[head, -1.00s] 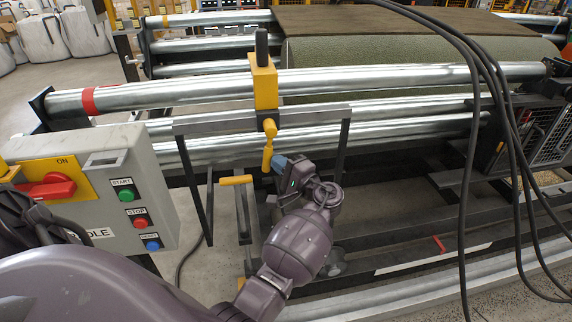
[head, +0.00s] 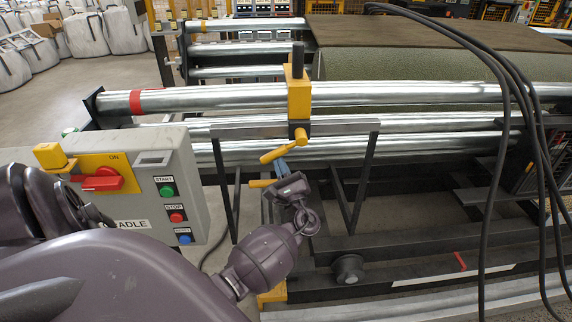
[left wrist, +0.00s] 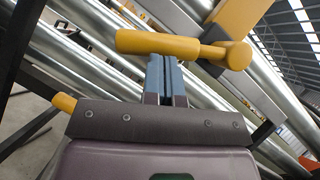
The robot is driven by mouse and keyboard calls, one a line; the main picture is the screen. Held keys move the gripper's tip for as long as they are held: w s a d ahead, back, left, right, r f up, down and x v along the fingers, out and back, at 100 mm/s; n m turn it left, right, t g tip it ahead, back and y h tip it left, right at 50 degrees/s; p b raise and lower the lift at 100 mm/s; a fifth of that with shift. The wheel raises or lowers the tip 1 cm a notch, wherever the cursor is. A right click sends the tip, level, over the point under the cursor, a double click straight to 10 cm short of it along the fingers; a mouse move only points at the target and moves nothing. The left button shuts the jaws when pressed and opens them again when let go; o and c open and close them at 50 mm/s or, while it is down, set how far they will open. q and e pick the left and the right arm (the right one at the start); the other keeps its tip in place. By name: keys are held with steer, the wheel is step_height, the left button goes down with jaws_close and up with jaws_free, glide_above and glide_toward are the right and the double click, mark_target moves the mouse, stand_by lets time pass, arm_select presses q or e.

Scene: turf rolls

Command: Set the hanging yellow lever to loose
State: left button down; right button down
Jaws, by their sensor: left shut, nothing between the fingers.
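The yellow lever (head: 280,151) is on the underside of a yellow block (head: 298,98) on the roller frame. Its handle points left and slightly down from its pivot. In the left wrist view the lever (left wrist: 158,43) lies across the picture just beyond my fingertips. My left gripper (head: 281,166) is below the handle, its blue fingers shut with nothing between them. The fingertips (left wrist: 165,62) are at the handle's underside and appear to touch it; the exact contact is hard to tell. My right gripper is not in view.
A second yellow handle (head: 262,183) sticks out left just below the lever. A grey control box (head: 160,195) with a red switch (head: 103,181) stands at left. Black cables (head: 497,150) hang at right. Steel rollers (head: 400,93) cross behind the lever.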

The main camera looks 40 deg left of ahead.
arm_select(q)
steer(key=m+t, duration=0.1)
steer(key=m, duration=0.1)
steer(key=r+m+t, duration=0.1)
steer(key=shift+s+a+r+t+h+p, duration=0.1)
steer(key=shift+s+a+t+h+p, duration=0.2)
steer(key=shift+s+a+p, duration=0.1)
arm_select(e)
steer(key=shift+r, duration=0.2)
arm_select(q)
steer(key=shift+m, duration=0.4)
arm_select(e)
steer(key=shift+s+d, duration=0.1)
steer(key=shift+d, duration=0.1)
